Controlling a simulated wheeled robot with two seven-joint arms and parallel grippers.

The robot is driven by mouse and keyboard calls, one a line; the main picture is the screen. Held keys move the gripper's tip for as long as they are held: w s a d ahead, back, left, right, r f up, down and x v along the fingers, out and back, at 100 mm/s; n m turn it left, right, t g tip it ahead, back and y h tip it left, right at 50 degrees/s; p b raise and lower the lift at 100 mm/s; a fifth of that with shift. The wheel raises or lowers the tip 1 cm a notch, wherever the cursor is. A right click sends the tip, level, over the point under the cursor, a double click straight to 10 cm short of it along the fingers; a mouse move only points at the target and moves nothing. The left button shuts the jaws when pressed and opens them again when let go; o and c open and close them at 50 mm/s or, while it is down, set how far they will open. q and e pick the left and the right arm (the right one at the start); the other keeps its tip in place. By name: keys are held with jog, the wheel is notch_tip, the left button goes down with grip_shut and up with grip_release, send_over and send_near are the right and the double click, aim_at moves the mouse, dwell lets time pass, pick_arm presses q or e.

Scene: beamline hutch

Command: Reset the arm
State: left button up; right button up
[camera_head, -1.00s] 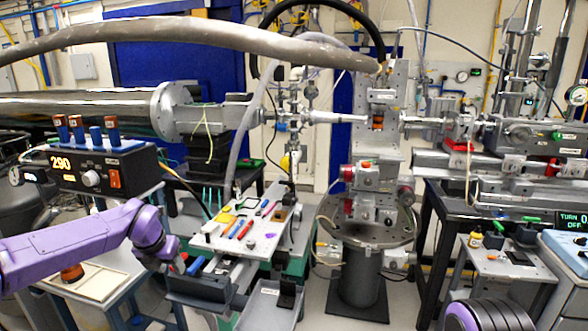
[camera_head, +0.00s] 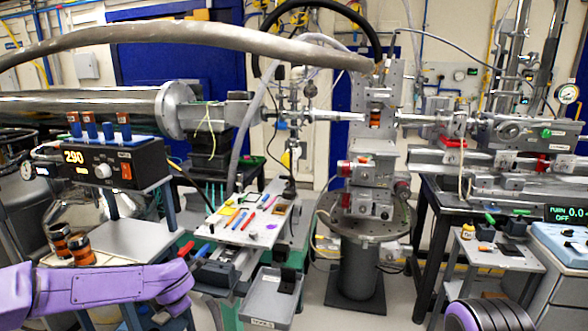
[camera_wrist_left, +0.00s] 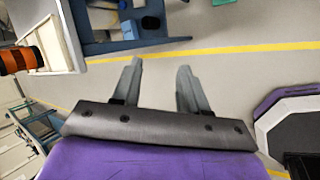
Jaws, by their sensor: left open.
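My left arm (camera_head: 95,293) is purple and comes in low from the left of the head view, its forearm lying nearly level. The wrist end points down at the bottom edge, and the jaws cannot be made out there. In the left wrist view, my left gripper (camera_wrist_left: 159,68) shows two grey fingers spread apart with nothing between them, over bare floor. A purple and black part of my right arm (camera_head: 490,315) shows at the bottom right of the head view; its gripper is out of frame.
A black controller box (camera_head: 93,170) reading 290 stands at left, with orange and black cylinders (camera_head: 78,248) below it. A tool board (camera_head: 248,222) and a grey tray (camera_head: 270,300) are right of my left arm. A yellow floor line (camera_wrist_left: 230,49) crosses clear floor.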

pick_arm(q)
jog(key=s+d+f+m+t, duration=0.1)
jog(key=s+d+f+m, duration=0.3)
jog(key=s+f+m, duration=1.05)
jog(key=s+a+f+m+g, duration=0.1)
jog(key=s+f+m, duration=0.2)
jog(key=s, duration=0.9)
jog(key=s+a+f+m+g, duration=0.2)
jog(key=s+f+m, duration=0.2)
jog(key=s, duration=0.9)
jog(key=shift+f+h, duration=0.3)
jog(key=shift+f, duration=0.15)
jog(key=shift+d, duration=0.1)
